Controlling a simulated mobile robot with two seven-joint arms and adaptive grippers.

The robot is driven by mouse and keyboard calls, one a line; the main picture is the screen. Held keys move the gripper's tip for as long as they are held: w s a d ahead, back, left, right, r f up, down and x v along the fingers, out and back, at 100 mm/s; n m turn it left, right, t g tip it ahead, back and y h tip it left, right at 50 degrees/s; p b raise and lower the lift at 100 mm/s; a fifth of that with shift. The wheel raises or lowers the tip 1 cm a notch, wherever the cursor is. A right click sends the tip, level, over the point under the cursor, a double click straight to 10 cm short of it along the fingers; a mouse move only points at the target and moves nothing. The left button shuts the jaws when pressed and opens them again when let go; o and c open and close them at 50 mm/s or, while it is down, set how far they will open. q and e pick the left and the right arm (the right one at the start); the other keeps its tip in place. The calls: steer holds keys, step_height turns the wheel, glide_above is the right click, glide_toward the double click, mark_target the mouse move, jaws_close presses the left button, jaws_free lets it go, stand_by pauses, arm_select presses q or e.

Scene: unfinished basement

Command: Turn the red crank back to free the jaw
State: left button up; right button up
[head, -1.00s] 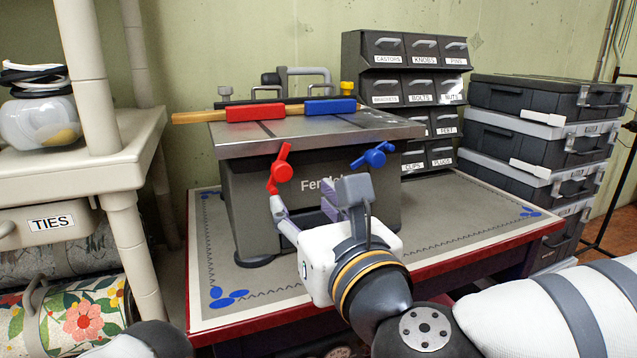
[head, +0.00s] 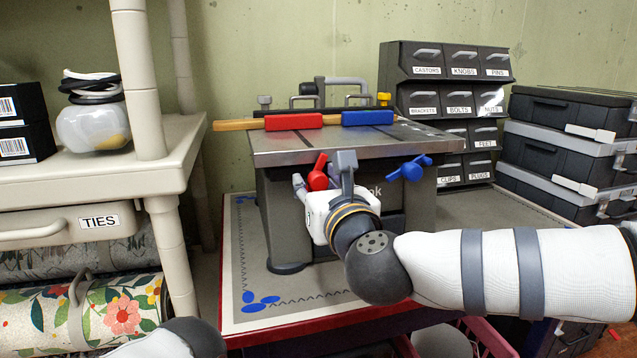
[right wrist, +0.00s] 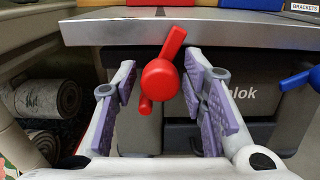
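The red crank (head: 318,178) is on the front of the grey bench machine, its long arm tilted up and slightly right in the right wrist view (right wrist: 160,78). My right gripper (head: 326,185) is open, its purple-padded fingers on either side of the crank's hub, with gaps visible on both sides. The red jaw (head: 293,122) and the blue jaw (head: 368,118) lie on the machine's top (head: 320,146) along a wooden strip (head: 232,125). The blue crank (head: 410,170) is to the right. My left gripper is out of view.
The machine stands on a grey mat on a red-edged table (head: 240,325). A beige shelf (head: 165,140) with a "TIES" drawer is at left. Labelled drawers (head: 450,90) and stacked black cases (head: 560,145) are at right.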

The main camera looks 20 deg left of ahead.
jaws_close()
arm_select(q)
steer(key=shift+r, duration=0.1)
arm_select(e)
steer(key=shift+n, duration=0.3)
steer(key=n+p, duration=0.1)
steer(key=n, duration=0.2)
steer(key=shift+r+n, duration=0.15)
steer(key=shift+n, duration=0.15)
steer(key=n+p, duration=0.1)
steer(key=n, duration=0.4)
steer(key=shift+n+p, duration=0.3)
steer(key=shift+p, duration=0.05)
steer(key=n+p, duration=0.2)
steer(key=n, duration=0.4)
steer(key=shift+r, duration=0.15)
steer(key=n+p, duration=0.1)
steer(key=n, duration=0.2)
steer(key=shift+n, duration=0.3)
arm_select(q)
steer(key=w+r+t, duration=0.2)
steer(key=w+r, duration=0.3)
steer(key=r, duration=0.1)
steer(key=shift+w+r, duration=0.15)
arm_select(e)
steer(key=shift+n, duration=1.1)
